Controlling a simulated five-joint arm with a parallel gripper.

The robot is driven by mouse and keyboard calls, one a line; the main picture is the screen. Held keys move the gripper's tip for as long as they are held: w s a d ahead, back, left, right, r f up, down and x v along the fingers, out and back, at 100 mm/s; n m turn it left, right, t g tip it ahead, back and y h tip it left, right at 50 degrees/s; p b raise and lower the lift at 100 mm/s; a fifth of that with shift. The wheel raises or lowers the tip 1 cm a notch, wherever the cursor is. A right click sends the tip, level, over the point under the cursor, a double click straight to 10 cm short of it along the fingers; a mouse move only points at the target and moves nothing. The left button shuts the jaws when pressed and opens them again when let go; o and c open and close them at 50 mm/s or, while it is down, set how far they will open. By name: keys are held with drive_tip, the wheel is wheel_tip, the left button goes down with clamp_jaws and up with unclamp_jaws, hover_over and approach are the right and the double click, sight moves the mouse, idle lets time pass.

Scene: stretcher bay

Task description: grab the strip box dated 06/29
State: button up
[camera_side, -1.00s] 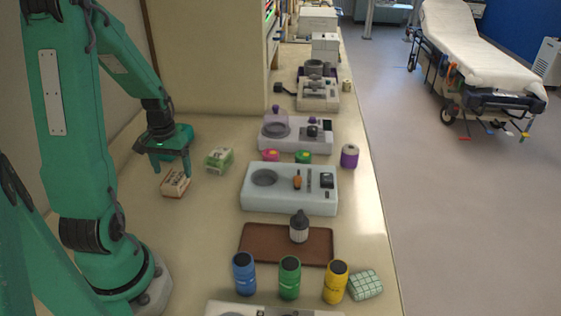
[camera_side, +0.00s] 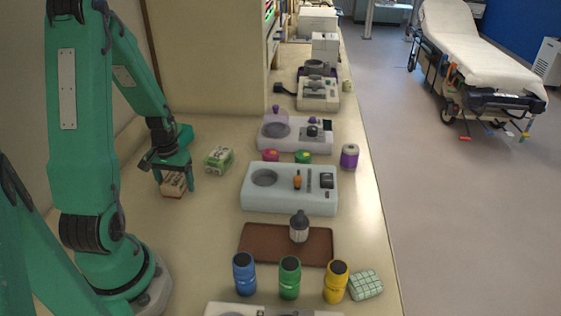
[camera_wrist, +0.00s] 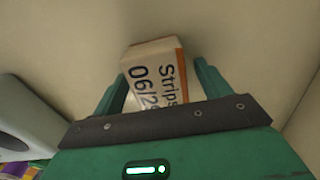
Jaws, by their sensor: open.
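The strip box (camera_side: 173,184) is a small white and orange-brown box on the counter at the left in the side view. In the wrist view the strip box (camera_wrist: 155,70) shows the print "Strips" and "06/2", with the last digit partly cut off by my gripper. My gripper (camera_side: 174,185) is lowered over it, with one finger on each side. In the wrist view my gripper (camera_wrist: 162,85) is open, the box between its fingers. A gap shows at the right finger; contact at the left finger is unclear.
A pale device (camera_side: 290,190) and a brown tray (camera_side: 262,243) lie further right. Blue (camera_side: 244,274), green (camera_side: 289,278) and yellow (camera_side: 336,282) bottles stand in front.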

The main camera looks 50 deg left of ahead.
sight(175, 178)
idle(0.3)
drive_tip(key=c, duration=1.1)
drive_tip(key=shift+o, duration=0.2)
drive_tip(key=shift+r, duration=0.2)
drive_tip(key=shift+r, duration=1.15)
drive_tip(key=shift+w+d+r, duration=0.1)
drive_tip(key=shift+d+r, duration=0.15)
drive_tip(key=shift+r, duration=0.7)
drive_tip(key=w+d+r, duration=0.3)
drive_tip(key=d+r, duration=0.3)
drive_tip(key=d, duration=0.4)
drive_tip(key=shift+d+r, duration=0.25)
drive_tip(key=shift+d, duration=0.05)
drive_tip(key=shift+w, duration=0.1)
